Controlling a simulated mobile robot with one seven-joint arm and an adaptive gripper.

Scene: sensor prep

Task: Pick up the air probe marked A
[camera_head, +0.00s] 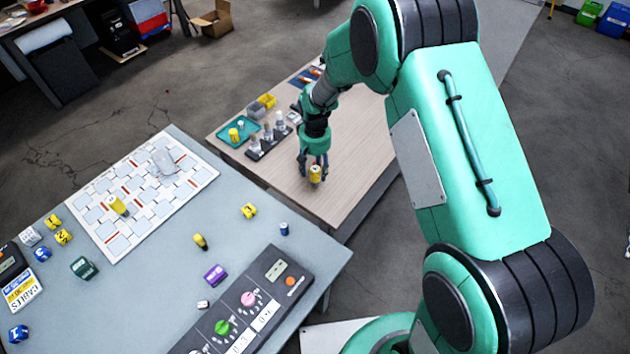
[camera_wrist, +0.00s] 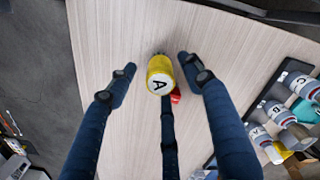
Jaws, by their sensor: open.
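The air probe marked A (camera_wrist: 160,75) is a yellow cylinder with a black A on a white round top. It stands on the wooden tabletop in the wrist view, with a small red part showing beside it. In the head view the yellow probe (camera_head: 315,175) shows between the fingertips. My gripper (camera_wrist: 158,80) is open, with its dark blue fingers spread around the probe; I cannot tell if any finger touches it. In the head view my gripper (camera_head: 314,168) points down at the wooden table. The third finger partly covers the probe's lower side in the wrist view.
A dark rack (camera_head: 255,153) of bottles marked A, B and C stands close to my gripper, also at right in the wrist view (camera_wrist: 256,112). A green tray (camera_head: 226,142) and small bins (camera_head: 252,111) lie beyond. The grey table (camera_head: 165,285) at left holds several loose items.

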